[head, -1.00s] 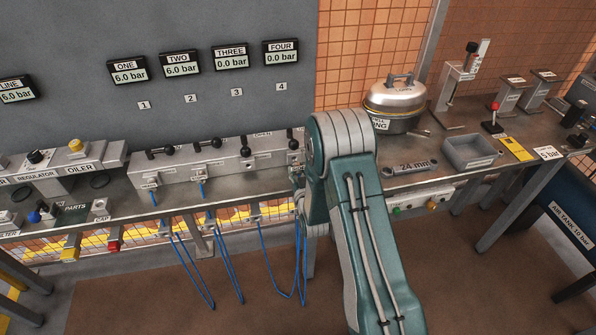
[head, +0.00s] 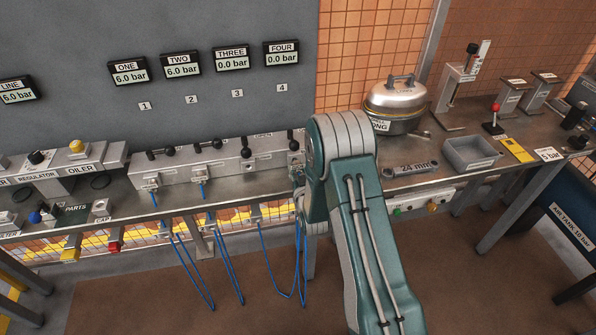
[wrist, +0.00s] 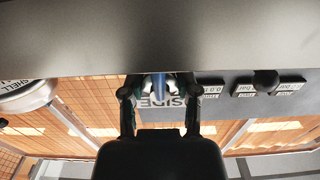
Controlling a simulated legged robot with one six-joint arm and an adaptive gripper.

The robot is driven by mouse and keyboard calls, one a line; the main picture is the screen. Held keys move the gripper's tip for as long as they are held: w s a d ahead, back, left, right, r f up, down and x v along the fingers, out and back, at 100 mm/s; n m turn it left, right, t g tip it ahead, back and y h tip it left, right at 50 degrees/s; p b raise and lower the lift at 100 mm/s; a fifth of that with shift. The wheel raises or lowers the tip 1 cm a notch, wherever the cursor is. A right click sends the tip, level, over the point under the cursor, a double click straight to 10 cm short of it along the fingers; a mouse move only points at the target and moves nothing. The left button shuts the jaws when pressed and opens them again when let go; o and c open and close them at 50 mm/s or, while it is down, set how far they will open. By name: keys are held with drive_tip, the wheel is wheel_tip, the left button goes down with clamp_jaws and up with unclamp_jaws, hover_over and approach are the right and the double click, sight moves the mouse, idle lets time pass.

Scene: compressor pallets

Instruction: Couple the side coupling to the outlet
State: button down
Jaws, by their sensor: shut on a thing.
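In the wrist view my gripper (wrist: 160,98) has its two dark fingers on either side of a small piece with a blue hose (wrist: 160,84). A white label reading SIDE (wrist: 172,103) shows between the fingers; this looks like the side coupling. In the head view my arm hides most of the gripper and what it holds, near the right end of the grey outlet block (head: 222,168). Outlets one (head: 152,183) and two (head: 201,172) have blue hoses below them. Outlet three (head: 249,167) shows a bare port. Outlet four is partly hidden by my arm.
Displays one (head: 129,73) and two (head: 181,65) read 6.0 bar; three (head: 231,57) and four (head: 281,53) read 0.0 bar. Blue hose loops (head: 280,290) hang below the bench edge. A metal pot (head: 397,100), a grey bin (head: 472,154) and a 24 mm spanner (head: 411,169) stand right of my arm.

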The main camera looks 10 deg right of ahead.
drive_tip(key=shift+w, duration=0.7)
drive_tip(key=shift+c, duration=1.3)
unclamp_jaws()
drive_tip(key=s, duration=1.2)
drive_tip(key=shift+w, duration=0.1)
